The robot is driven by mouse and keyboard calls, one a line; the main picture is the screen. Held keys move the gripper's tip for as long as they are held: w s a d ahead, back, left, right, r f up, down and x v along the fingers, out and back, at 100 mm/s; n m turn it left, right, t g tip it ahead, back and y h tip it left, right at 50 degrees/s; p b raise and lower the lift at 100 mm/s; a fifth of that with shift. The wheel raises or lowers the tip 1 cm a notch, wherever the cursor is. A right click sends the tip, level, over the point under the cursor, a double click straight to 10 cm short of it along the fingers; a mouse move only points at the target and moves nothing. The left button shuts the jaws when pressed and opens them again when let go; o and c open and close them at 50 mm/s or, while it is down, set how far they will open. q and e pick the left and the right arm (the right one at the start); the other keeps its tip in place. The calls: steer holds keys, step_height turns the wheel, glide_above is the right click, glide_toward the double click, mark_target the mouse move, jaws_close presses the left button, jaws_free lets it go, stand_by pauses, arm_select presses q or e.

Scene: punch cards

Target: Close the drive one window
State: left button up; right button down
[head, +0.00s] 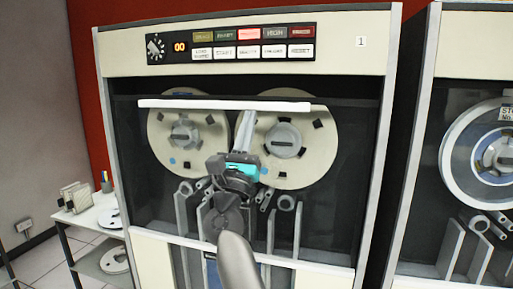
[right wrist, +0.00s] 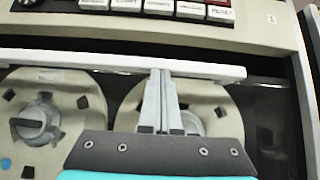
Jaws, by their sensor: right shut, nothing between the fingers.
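Drive one is the cabinet (head: 361,41) labelled "1". Its window has a long white bar (head: 170,104) across the upper part, with a dark strip above it and two tape reels below. The bar also shows in the right wrist view (right wrist: 90,60), running across the picture. My right gripper (head: 244,120) is shut and empty, pointing up in front of the reels. Its fingertips (right wrist: 162,75) are at the bar's lower edge; I cannot tell whether they touch it. My left gripper is not in view.
A button panel (head: 232,44) sits above the window. A second drive with a blue-rimmed reel (head: 451,155) stands close on the right. A small white table (head: 90,218) with several items is at the left.

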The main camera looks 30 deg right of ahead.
step_height(320, 180, up, 4)
steer(key=shift+f+p, duration=0.25)
steer(key=shift+p, duration=0.35)
arm_select(q)
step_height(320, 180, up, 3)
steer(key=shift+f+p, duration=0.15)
steer(key=shift+p, duration=0.2)
arm_select(e)
steer(key=shift+r, duration=0.95)
steer(key=shift+f+b, duration=0.6)
arm_select(q)
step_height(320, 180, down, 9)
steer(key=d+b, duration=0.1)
steer(key=b, duration=0.6)
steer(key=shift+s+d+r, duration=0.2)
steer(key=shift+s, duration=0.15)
arm_select(e)
glide_toward(248, 103)
steer(key=f, duration=0.1)
steer(key=s+f, duration=0.1)
steer(key=a+f, duration=0.1)
steer(key=shift+s+f, duration=0.25)
